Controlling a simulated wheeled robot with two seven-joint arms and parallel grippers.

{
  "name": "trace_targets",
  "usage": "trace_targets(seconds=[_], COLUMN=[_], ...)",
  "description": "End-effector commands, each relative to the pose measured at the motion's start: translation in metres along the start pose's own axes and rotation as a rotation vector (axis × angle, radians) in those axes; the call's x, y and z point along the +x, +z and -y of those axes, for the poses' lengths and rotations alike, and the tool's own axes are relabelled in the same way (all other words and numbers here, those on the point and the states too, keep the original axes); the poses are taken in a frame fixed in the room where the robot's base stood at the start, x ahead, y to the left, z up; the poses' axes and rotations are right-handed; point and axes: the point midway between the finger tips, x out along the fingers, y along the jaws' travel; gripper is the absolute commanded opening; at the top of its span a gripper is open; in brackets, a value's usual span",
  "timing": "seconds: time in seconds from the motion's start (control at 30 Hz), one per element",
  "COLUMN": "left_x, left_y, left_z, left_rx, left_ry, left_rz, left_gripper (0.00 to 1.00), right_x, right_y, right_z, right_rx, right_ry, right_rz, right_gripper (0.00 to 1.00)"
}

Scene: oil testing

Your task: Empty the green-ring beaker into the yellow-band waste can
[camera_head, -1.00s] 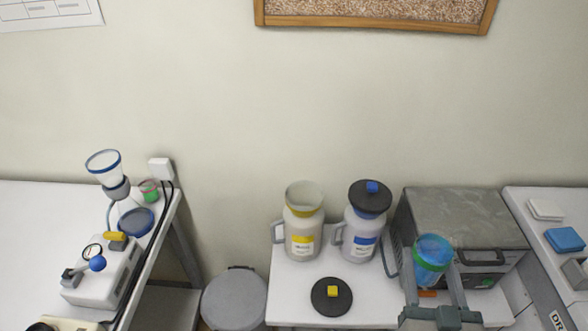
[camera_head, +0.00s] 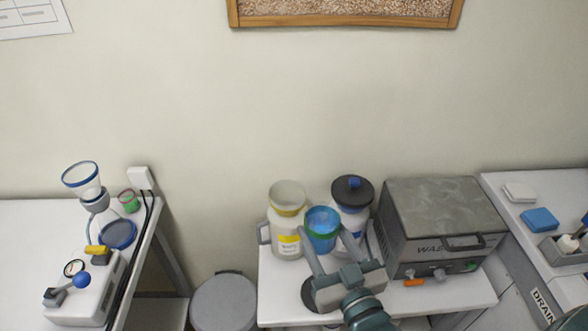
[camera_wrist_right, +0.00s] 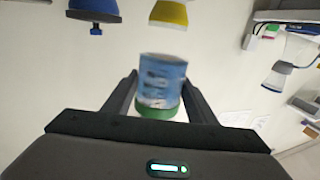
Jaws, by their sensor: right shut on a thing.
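The green-ring beaker (camera_head: 322,222) holds blue liquid and looks upright. My right gripper (camera_head: 327,241) is shut on it, just right of the yellow-band waste can (camera_head: 288,222) and in front of the blue-band can (camera_head: 352,207). The yellow-band can's mouth is open. The blue-band can wears a dark lid with a blue knob. In the right wrist view the beaker (camera_wrist_right: 160,85) sits between the two fingers, its green ring toward the picture's bottom. The yellow-band can (camera_wrist_right: 169,13) shows beyond it. My left gripper is not in view.
A grey waste box (camera_head: 440,215) stands on the small white table (camera_head: 281,283), right of the cans. A round grey stool or bin (camera_head: 224,302) is left of the table. A bench with a glass funnel (camera_head: 82,178) is far left. Blue and white pads lie far right.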

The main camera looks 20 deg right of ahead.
Motion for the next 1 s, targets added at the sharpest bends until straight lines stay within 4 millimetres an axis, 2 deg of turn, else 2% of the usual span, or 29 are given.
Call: trace_targets(seconds=[0.3,0.47,0.57,0.77,1.0], left_x=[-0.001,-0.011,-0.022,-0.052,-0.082], left_y=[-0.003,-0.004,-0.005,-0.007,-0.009], left_z=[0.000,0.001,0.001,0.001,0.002], left_rx=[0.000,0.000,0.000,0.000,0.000], left_ry=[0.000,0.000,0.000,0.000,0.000], left_rz=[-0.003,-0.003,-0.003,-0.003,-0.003], left_gripper=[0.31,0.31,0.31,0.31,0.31], right_x=[0.002,0.017,0.036,0.094,0.163], right_y=[-0.001,0.000,0.002,0.008,0.010], right_z=[0.001,0.007,0.013,0.018,-0.005], right_rx=[-0.001,-0.003,-0.004,-0.007,-0.007], right_ry=[-0.004,-0.037,-0.077,-0.168,-0.220], right_rz=[-0.002,-0.005,-0.006,-0.007,-0.002], right_gripper=[0.26,0.26,0.26,0.26,0.26])
